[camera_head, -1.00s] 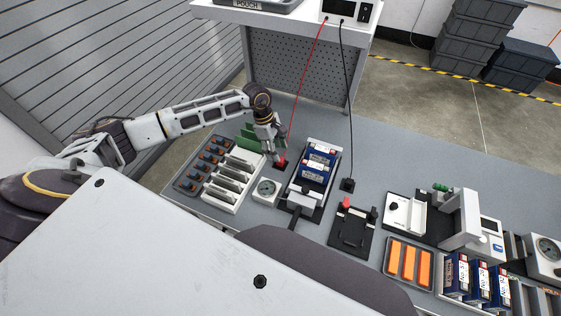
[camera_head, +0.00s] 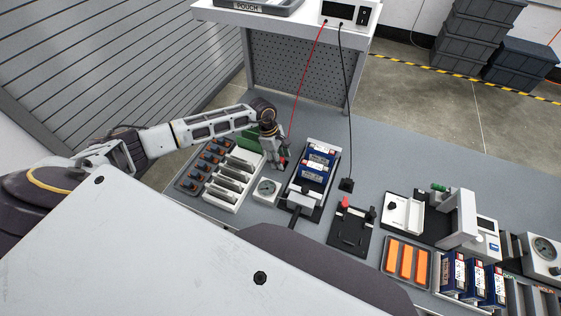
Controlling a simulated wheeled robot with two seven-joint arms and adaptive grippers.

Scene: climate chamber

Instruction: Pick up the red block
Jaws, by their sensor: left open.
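The small red block (camera_head: 282,161) stands on the grey bench top, just left of the blue battery packs, near the lower end of the red cable. Only a little red shows, because my left gripper (camera_head: 277,166) covers most of it. My left gripper points down with its fingers open at the block, seemingly around or just beside it. I cannot tell whether the fingers touch it. My right gripper is not in view.
Blue packs (camera_head: 317,162) in a black fixture stand close on the right. A black cable ends in a black block (camera_head: 347,185). Bench top beyond it is clear.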

